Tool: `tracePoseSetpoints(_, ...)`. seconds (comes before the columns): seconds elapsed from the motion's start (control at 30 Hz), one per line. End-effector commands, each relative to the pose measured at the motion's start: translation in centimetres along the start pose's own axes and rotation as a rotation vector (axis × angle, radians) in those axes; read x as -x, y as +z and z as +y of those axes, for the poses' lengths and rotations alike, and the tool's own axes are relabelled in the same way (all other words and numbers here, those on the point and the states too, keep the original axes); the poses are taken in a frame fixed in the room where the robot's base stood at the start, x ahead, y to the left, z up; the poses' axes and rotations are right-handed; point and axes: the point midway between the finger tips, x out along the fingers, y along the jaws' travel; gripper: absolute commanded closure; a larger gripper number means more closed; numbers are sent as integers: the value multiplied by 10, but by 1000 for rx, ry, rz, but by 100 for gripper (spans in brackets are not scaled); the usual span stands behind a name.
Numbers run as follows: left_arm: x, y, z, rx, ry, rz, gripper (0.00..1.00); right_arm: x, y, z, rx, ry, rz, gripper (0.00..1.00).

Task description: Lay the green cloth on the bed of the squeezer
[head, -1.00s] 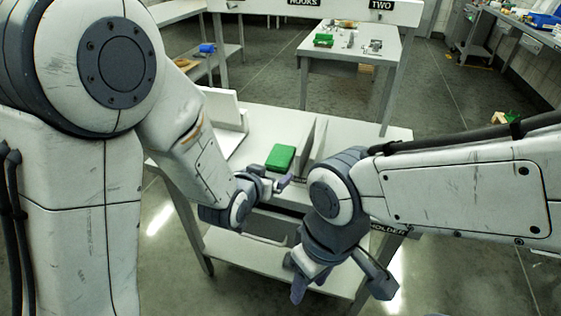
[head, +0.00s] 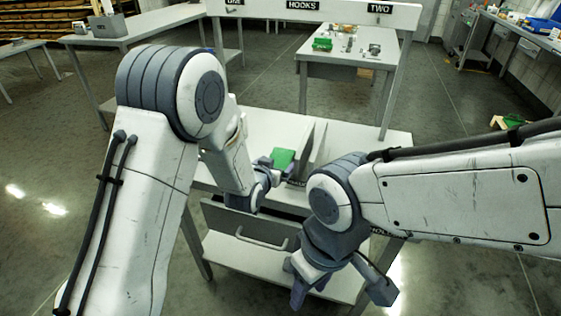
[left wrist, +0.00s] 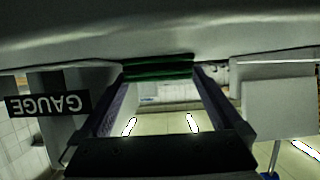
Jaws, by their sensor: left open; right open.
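The green cloth (head: 284,156) lies as a small folded block on the white bench, beside an upright white panel. My left gripper (head: 273,167) is open, at the near edge of the cloth. In the left wrist view the cloth (left wrist: 158,68) shows as a dark green band between the tips of my open left gripper (left wrist: 157,82); I cannot tell whether they touch it. My right gripper (head: 340,288) is open and empty, low in front of the bench and away from the cloth. I cannot make out the squeezer or its bed.
The white bench (head: 355,143) has upright panels near the cloth and a grey drawer (head: 232,228) with a handle below. A GAUGE sign (left wrist: 48,103) shows upside down in the left wrist view. Another table (head: 345,60) stands behind, with a green item (head: 322,45) and small parts.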

Motion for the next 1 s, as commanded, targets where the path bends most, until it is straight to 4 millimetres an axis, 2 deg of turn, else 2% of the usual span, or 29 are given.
tracePoseSetpoints(0.27, -4, 0, 0, 0, 0, -1, 0, 0, 0, 0, 0, 0, 0, 50)
tracePoseSetpoints(0.3, -4, 0, 0, 0, 0, -1, 15, 0, 0, 0, 0, 0, 0, 50)
tracePoseSetpoints(0.43, -4, 0, 0, 0, 0, -1, 65, 0, 0, 0, 0, 0, 0, 50)
tracePoseSetpoints(0.47, -4, 0, 0, 0, 0, -1, 67, 0, 0, 0, 0, 0, 0, 50)
tracePoseSetpoints(0.5, -4, 0, 0, 0, 0, -1, 76, 0, 0, 0, 0, 0, 0, 50)
tracePoseSetpoints(0.77, -2, -3, 0, 0, 0, 0, 76, 1, 0, 0, 0, 0, 0, 50)
tracePoseSetpoints(1.0, 8, -28, 0, 0, 0, 5, 76, 4, 0, 0, 0, 0, 0, 50)
